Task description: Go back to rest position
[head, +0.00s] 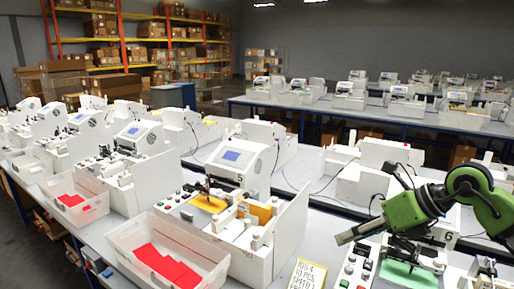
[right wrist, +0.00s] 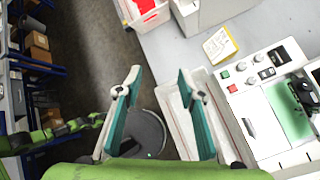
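My right gripper (head: 345,238) reaches in from the right in the head view, above the bench in front of the station marked 6. In the right wrist view my right gripper (right wrist: 158,78) shows two teal-lined fingers spread wide with nothing between them. Below its right finger lies a white bin (right wrist: 205,78), beside a control panel (right wrist: 262,66) with red and green buttons. A green plate (head: 408,276) lies on that station. I make out no left gripper in either view.
The plotter marked 5 (head: 240,160) stands mid-bench with a yellow piece (head: 208,203) on it. A white bin (head: 122,238) with red cards stands in front. A yellow note (head: 308,274) lies on the bench. Floor (right wrist: 85,40) shows beside the bench.

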